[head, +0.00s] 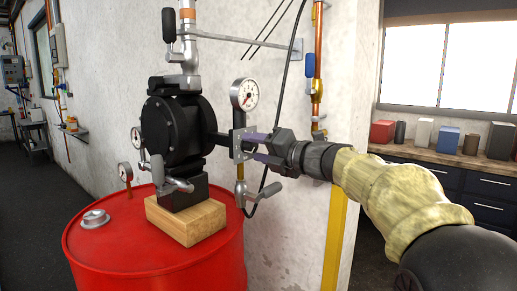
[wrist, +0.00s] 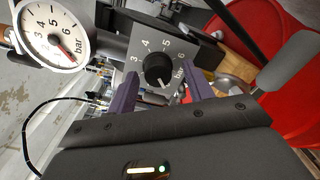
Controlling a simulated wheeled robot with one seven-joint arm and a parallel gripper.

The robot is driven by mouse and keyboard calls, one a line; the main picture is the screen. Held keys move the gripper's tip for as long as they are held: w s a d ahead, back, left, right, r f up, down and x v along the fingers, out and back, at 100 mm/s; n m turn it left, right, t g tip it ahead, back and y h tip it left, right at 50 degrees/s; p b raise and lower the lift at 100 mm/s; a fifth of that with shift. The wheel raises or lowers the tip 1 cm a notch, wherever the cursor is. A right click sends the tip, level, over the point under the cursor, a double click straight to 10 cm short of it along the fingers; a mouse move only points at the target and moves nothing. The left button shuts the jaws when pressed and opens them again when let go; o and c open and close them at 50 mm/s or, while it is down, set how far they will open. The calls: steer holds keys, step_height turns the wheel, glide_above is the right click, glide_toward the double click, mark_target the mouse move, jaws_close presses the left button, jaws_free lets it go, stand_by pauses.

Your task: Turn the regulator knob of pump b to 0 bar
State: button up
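A black pump (head: 178,128) stands on a wooden block on the red drum; I see no letter on it. To its right is a grey regulator plate (head: 237,148) under a round white gauge (head: 244,94). In the wrist view the black regulator knob (wrist: 158,70) sits on the plate, with 3, 4, 5, 6 and "bar" visible; the lower scale is hidden and its setting is unclear. The gauge (wrist: 48,34) has a red needle pointing down right near "bar". My gripper (head: 252,146) is open, its purple fingers (wrist: 160,78) either side of the knob, with apparent gaps.
The red drum (head: 150,245) with a wooden block (head: 186,218) is below and left of my gripper. A valve with a grey lever (head: 262,192) hangs just under it. A black cable runs behind, near the wall pipes (head: 317,70). A bench with boxes (head: 450,160) is at right.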

steer(key=shift+r, duration=0.1)
steer(key=b+v, duration=0.1)
steer(key=v, duration=1.6)
steer(key=shift+s+f, duration=0.25)
steer(key=shift+w+d, duration=0.1)
steer(key=shift+d, duration=0.05)
